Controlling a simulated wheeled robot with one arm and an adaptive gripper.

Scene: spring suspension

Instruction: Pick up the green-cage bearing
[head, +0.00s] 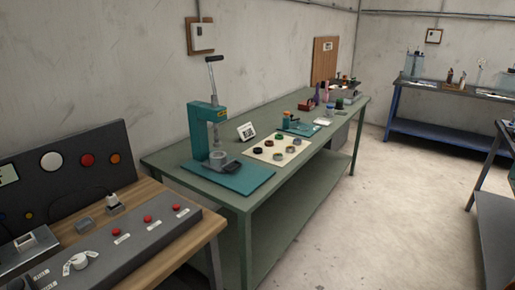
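Several small ring-shaped bearings lie on a cream mat (283,144) on the long green workbench. One at the mat's back edge (279,136) looks greenish and may be the green-cage bearing, but it is too small to be sure. A black ring (258,150) lies at the left of the mat, and greyer rings (277,156) lie along the front. My gripper is not in view.
A teal lever press (205,125) on a teal base plate stands left of the mat. A small white sign (246,131) stands behind the mat. A teal fixture (297,126) and several containers stand farther right. A control console (135,238) fills the near left. The floor (360,220) at right is clear.

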